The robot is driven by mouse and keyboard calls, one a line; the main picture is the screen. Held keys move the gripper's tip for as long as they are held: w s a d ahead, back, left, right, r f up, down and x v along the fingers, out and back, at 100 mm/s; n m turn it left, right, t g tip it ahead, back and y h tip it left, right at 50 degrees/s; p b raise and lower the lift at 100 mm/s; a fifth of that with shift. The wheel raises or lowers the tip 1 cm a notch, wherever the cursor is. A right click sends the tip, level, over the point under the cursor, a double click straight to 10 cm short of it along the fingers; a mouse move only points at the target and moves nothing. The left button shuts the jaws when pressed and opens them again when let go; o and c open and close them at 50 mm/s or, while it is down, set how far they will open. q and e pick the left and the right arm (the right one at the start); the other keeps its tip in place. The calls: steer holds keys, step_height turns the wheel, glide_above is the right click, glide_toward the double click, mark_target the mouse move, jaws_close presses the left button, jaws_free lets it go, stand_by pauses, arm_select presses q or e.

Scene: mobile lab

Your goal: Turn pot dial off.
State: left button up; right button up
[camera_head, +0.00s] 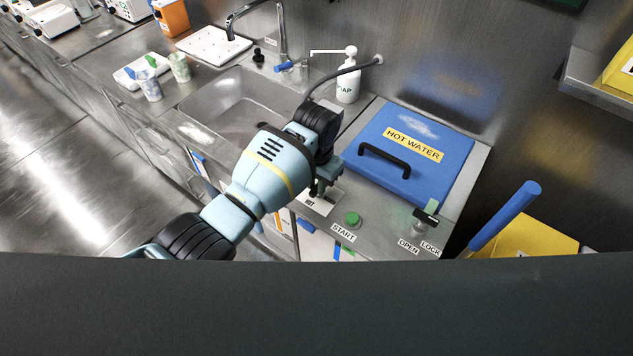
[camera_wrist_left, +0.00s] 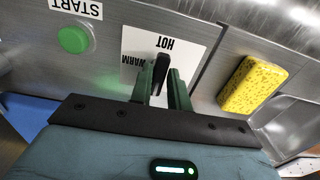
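The pot dial (camera_wrist_left: 161,70) is a black lever on a white label plate (camera_wrist_left: 190,45) marked WARM and HOT, which reads upside down in the left wrist view. The dial's upper end lies near the word HOT; the lower part of the plate is hidden. My left gripper (camera_wrist_left: 161,88) has its two green fingers close together on either side of the dial, seemingly gripping it. In the head view my left gripper (camera_head: 322,187) is at the counter in front of the blue HOT WATER lid (camera_head: 452,170), its fingertips partly hidden. My right gripper is not in view.
A green START button (camera_head: 352,219) is beside the plate, and an OPEN/LOCK latch (camera_head: 424,220) is farther right. A sink (camera_head: 225,100) and soap bottle (camera_head: 348,80) are behind the arm. A yellow sponge (camera_wrist_left: 253,85) lies close by.

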mark_target(316, 187)
arm_select(q)
steer(key=o, duration=0.3)
steer(key=shift+o, duration=0.2)
steer(key=shift+r, duration=3.95)
steer(key=shift+f, duration=0.1)
